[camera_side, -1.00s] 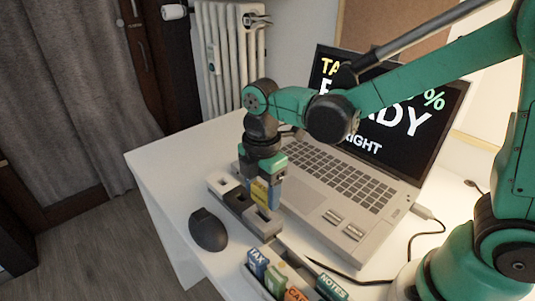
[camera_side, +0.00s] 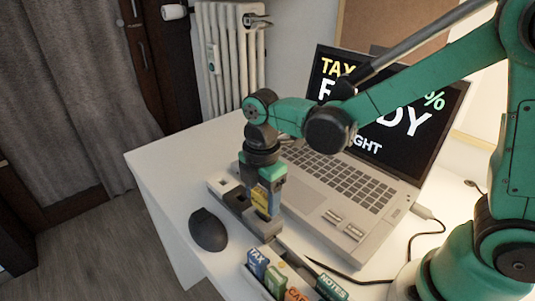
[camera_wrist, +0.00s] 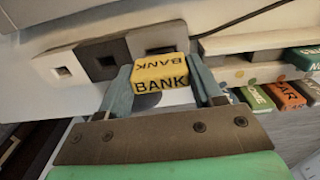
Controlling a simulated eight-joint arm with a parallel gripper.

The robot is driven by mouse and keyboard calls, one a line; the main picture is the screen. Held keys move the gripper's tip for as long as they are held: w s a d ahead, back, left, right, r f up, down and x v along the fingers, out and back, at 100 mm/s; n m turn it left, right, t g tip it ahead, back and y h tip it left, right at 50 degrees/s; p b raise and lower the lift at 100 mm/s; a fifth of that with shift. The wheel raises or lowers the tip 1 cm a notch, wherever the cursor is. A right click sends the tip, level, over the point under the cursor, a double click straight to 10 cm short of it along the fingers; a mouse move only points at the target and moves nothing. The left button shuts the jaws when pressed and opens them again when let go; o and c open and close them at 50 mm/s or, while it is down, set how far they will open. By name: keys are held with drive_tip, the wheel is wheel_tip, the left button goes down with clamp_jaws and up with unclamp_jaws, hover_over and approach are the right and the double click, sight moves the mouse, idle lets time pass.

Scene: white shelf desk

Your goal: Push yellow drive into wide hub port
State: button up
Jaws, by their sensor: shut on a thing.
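The yellow drive (camera_wrist: 160,72), labelled BANK, is clamped between the two fingers of my gripper (camera_wrist: 163,92). In the side view the drive (camera_side: 261,201) hangs upright below my gripper (camera_side: 265,190), over the near right end of the hub. The hub (camera_wrist: 127,48) is a row of white, dark and light grey blocks, each with a port opening. In the wrist view the drive is just below the light grey block's port (camera_wrist: 160,49). The hub (camera_side: 219,187) is partly hidden by the drive in the side view. I cannot tell whether the drive touches the hub.
An open laptop (camera_side: 350,185) stands right of the hub. A black mouse (camera_side: 208,230) lies left of it. A holder with several labelled drives, including a blue TAX drive (camera_side: 257,262) and a green NOTES drive (camera_side: 331,287), sits at the front.

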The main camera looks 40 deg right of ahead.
sight(263, 194)
drive_tip(key=shift+f, duration=0.85)
drive_tip(key=o, duration=1.3)
drive_tip(key=shift+r, duration=2.75)
drive_tip(key=s+d+r+m+t, duration=0.3)
drive_tip(key=d+m+t, duration=0.4)
drive_tip(key=m, duration=1.1)
drive_tip(key=shift+s+d+r, duration=0.3)
drive_tip(key=shift+s+d, duration=0.05)
drive_tip(key=shift+s, duration=0.35)
